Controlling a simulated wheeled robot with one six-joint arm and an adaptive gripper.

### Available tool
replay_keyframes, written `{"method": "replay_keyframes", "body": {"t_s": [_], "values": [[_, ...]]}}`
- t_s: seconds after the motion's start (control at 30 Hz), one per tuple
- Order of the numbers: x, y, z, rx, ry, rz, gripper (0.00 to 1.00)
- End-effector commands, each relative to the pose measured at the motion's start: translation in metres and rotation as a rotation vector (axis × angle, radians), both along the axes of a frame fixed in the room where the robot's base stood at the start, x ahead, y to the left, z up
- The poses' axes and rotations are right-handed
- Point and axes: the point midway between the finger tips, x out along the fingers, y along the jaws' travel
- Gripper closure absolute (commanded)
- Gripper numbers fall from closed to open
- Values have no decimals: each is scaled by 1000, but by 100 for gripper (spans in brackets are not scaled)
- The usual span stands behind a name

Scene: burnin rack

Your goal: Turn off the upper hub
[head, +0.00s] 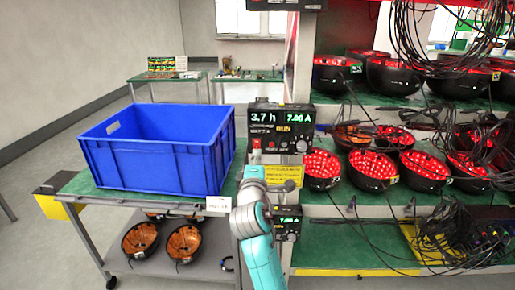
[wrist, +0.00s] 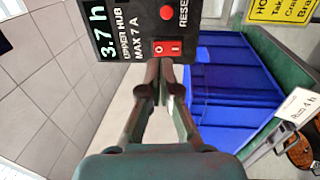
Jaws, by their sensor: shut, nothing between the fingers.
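The upper hub (head: 282,130) is a black box on the rack's post, its lit display reading 3.7 h and 7.00 A. In the wrist view the upper hub (wrist: 120,30) shows its name, "MAX 7 A", a red rocker switch (wrist: 167,48) marked O and I, and a round red reset button (wrist: 166,13). My gripper (wrist: 160,66) is shut and empty, its fingertips at the lower edge of the rocker, nearer the O side. I cannot tell whether they touch it. In the head view my gripper (head: 256,158) is just below the hub's left part.
A second, lower hub (head: 288,222) sits below, beside my arm. A blue crate (head: 155,165) stands on a cart to the left. Rack shelves at right hold several red-lit bowl-shaped helmets (head: 372,168) and tangled hanging cables (head: 450,40). A yellow sign (head: 284,175) hangs under the upper hub.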

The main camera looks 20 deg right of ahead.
Motion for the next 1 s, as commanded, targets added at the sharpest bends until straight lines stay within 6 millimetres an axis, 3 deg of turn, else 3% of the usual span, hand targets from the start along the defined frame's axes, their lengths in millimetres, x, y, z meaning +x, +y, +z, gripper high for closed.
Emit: {"method": "replay_keyframes", "body": {"t_s": [0.1, 0.33, 1.0], "values": [[19, -6, 3, 0, 0, -1, 100], [41, -13, 6, 0, -1, 0, 100], [50, -16, 8, 0, -1, 1, 100]]}}
